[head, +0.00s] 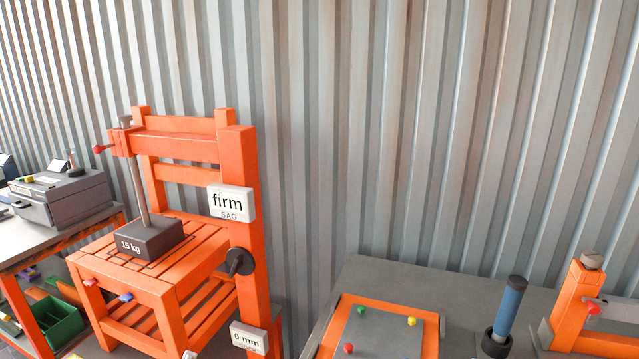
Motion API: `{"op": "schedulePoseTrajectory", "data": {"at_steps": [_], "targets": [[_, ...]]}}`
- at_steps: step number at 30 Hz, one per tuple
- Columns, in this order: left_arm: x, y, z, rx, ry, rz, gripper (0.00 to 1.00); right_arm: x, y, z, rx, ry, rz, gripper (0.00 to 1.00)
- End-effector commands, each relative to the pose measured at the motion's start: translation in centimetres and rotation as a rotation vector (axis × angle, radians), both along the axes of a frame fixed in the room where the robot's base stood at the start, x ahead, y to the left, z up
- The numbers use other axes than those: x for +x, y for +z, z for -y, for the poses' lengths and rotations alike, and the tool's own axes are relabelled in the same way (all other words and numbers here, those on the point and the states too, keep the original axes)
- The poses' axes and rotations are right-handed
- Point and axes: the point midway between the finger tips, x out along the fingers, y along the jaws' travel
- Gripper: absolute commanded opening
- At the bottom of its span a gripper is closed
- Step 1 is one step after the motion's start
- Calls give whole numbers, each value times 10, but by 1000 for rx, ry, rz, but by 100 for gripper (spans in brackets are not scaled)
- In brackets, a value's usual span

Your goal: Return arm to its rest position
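Neither of my grippers shows in the head view, and no part of my arms can be made out. An orange slatted chair-like test frame (190,262) stands at the left centre. A dark block marked 15 kg (150,240) rests on its seat, with a grey rod (137,178) rising from it to the orange crossbar. A white sign (231,203) on the frame reads firm, SAG. A lower sign (248,338) reads 0 mm, with its second line hard to read.
A grey table (450,290) at right holds an orange-rimmed tray (380,330) with several coloured balls, a blue-handled tool (508,308) in a dark holder, and an orange fixture (575,305). A bench with a grey printer-like machine (62,197) is at left. Corrugated wall (330,120) stands behind.

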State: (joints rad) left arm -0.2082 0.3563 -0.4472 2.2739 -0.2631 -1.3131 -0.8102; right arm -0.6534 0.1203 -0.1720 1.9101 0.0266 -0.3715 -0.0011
Motion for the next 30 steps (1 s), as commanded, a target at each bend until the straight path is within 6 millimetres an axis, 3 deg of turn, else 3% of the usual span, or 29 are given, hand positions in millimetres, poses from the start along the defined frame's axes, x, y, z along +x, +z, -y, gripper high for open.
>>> {"op": "schedulePoseTrajectory", "data": {"at_steps": [1,6,17,30], "targets": [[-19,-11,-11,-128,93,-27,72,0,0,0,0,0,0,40],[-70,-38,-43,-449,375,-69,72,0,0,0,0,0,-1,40],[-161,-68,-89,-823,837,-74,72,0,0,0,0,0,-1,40],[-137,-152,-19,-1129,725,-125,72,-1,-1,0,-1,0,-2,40]]}}
